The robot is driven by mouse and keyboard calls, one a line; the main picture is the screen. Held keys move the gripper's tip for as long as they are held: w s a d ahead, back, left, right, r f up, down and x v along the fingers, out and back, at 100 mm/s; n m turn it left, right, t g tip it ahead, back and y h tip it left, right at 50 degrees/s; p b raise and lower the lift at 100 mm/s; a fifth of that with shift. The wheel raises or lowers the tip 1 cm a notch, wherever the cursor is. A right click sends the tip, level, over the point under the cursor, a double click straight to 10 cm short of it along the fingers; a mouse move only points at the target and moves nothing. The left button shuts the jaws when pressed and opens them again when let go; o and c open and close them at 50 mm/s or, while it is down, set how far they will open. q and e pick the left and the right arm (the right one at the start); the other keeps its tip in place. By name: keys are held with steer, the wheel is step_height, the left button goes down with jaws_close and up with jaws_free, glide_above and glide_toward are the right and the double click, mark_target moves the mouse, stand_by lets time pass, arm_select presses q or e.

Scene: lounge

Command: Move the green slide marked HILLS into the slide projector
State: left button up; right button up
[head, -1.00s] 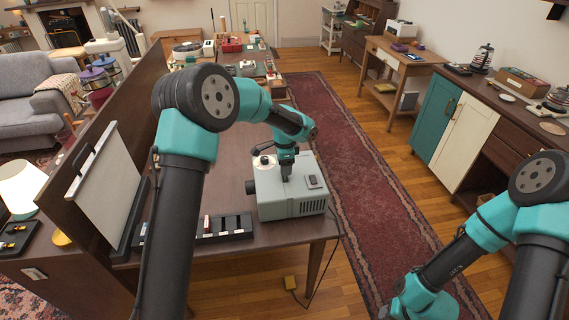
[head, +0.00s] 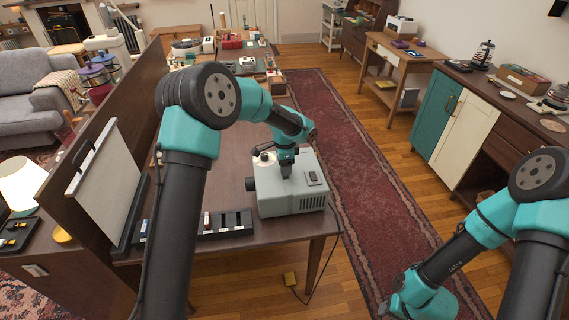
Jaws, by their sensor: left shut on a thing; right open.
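The slide projector (head: 290,202) is a pale grey-green box near the right edge of the dark wooden table (head: 262,245). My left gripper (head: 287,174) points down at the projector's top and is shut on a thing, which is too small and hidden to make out. I cannot see the green slide marked HILLS itself. A black slide rack (head: 226,223) sits left of the projector, with a red-and-white slide in it and slots that look dark. My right gripper (head: 392,309) is open, low at the bottom right, away from the table.
A white screen (head: 108,190) stands at the table's left, by a wooden partition (head: 100,110). A red runner rug (head: 375,200) lies right of the table. A cabinet (head: 463,125) stands further right.

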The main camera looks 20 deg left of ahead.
arm_select(q)
steer(key=shift+f, duration=1.1)
stand_by(0.3)
steer(key=shift+s+f, duration=0.2)
steer(key=shift+f, duration=0.45)
stand_by(0.5)
steer(key=o, duration=1)
steer(key=shift+o, duration=0.2)
steer(key=shift+w+r, duration=0.1)
steer(key=shift+r, duration=3.2)
